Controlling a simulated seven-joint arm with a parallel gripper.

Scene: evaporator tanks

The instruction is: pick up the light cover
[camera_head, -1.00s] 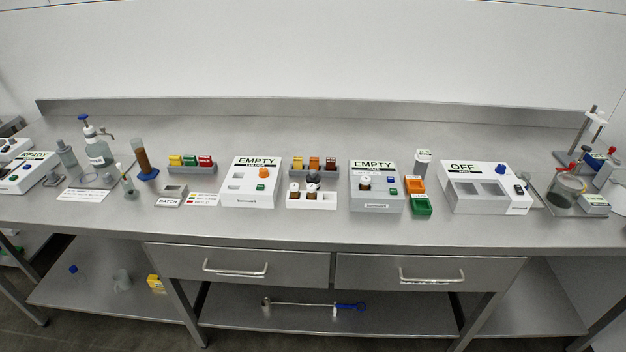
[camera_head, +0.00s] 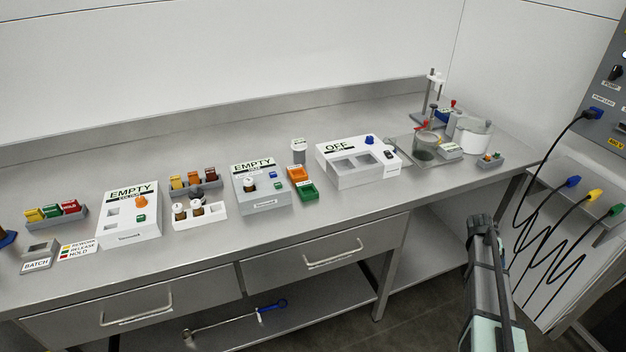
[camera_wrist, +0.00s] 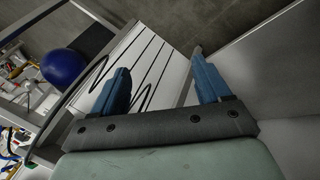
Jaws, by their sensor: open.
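No part in view is clearly marked as the light cover. A grey cylinder with a pale labelled top (camera_head: 298,152) stands upright behind the orange and green trays, left of the OFF box; its label is too small to read, so I cannot tell if it is the cover. My gripper (camera_wrist: 160,62) shows in the wrist view with its two blue fingers apart and nothing between them. In the head view my arm is at the lower right, in front of the bench and well away from the cylinder.
The grey EMPTY box (camera_head: 262,201), orange tray (camera_head: 297,174) and green tray (camera_head: 307,191) stand close to the cylinder. Glassware and a stand (camera_head: 431,95) crowd the right end. Black cables (camera_head: 530,225) hang beside my arm.

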